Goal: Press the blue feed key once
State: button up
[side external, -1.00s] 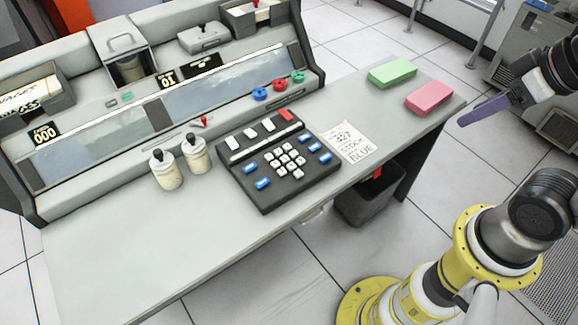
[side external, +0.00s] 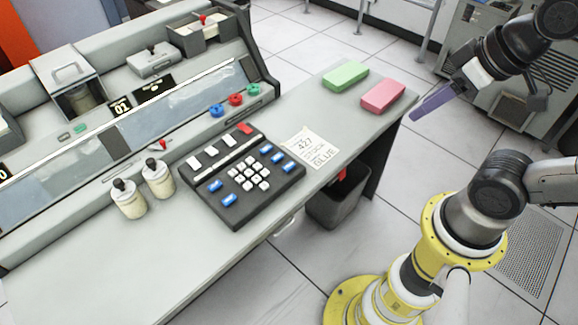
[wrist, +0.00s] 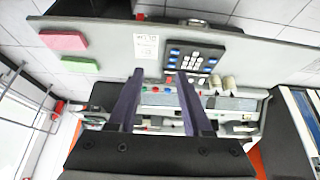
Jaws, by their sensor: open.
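The dark keypad (side external: 232,216) lies on the grey desk, with white keys in the middle, a red key at its upper right corner and several blue keys. Blue keys show on its left side (side external: 215,186) and right side (side external: 290,145); their labels are too small to read, so I cannot tell which is the feed key. My gripper (side external: 416,117) has purple fingers and hangs beyond the desk's right end, well apart from the keypad. The wrist view shows the fingers (wrist: 160,74) apart with nothing between them, and the keypad (wrist: 193,58) farther off.
A paper note (side external: 310,147) lies right of the keypad. Green (side external: 345,76) and pink (side external: 382,96) blocks lie near the desk's right end. Two cream bottles (side external: 129,200) stand left of the keypad. A sloped console with coloured knobs (side external: 236,99) rises behind.

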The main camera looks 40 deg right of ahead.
grip_shut()
dwell(1.5)
